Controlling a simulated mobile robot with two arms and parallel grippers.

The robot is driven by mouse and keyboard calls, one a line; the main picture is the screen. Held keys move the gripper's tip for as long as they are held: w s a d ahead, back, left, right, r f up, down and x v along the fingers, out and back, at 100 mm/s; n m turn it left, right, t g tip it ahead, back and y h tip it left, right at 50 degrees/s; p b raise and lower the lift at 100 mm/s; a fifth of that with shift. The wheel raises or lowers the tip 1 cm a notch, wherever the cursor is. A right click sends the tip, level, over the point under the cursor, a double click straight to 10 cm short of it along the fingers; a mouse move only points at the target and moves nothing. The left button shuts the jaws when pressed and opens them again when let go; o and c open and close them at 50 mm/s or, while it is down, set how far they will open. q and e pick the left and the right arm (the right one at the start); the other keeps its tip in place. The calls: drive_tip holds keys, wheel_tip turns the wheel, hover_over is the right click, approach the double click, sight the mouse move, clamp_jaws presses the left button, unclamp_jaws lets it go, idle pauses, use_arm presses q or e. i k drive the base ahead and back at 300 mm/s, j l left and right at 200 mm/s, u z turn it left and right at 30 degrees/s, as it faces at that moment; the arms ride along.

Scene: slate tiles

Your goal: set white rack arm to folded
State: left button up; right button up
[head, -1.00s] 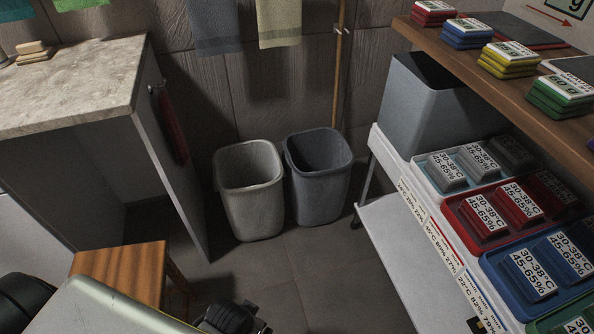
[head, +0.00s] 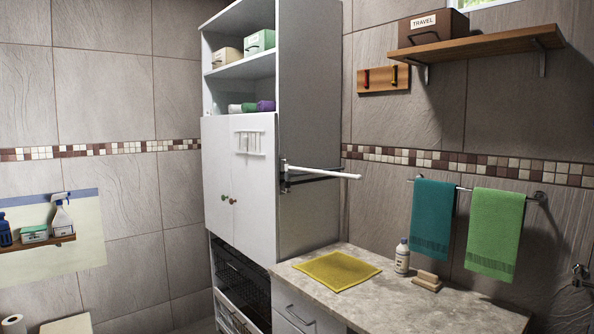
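A white rack arm (head: 322,173) is mounted on the grey side panel of the tall cabinet (head: 308,110) in the head view. It sticks out to the right, roughly level, above the counter, with its free end near the tiled wall. A dark bar (head: 308,181) lies just below and behind it near the mount. Neither of my grippers is in view.
A stone-topped counter (head: 400,305) stands below the arm, with a yellow cloth (head: 337,271), a bottle (head: 402,257) and a brush or soap block (head: 427,281) on it. Teal (head: 432,220) and green (head: 495,233) towels hang on the right. A wooden shelf (head: 480,48) is above.

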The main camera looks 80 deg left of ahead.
sight(288, 168)
drive_tip(key=j+u, duration=0.4)
drive_tip(key=k+j+u, duration=0.1)
drive_tip(key=u, duration=0.3)
drive_tip(key=j+u, duration=0.4)
drive_tip(key=j, duration=0.4)
drive_tip(key=i+j+u, duration=0.15)
drive_tip(key=j, duration=0.7)
drive_tip(key=i+j+u, duration=0.1)
drive_tip(key=j, duration=0.25)
drive_tip(key=i+j+u, duration=0.1)
drive_tip(key=j, duration=0.3)
drive_tip(key=i, duration=0.05)
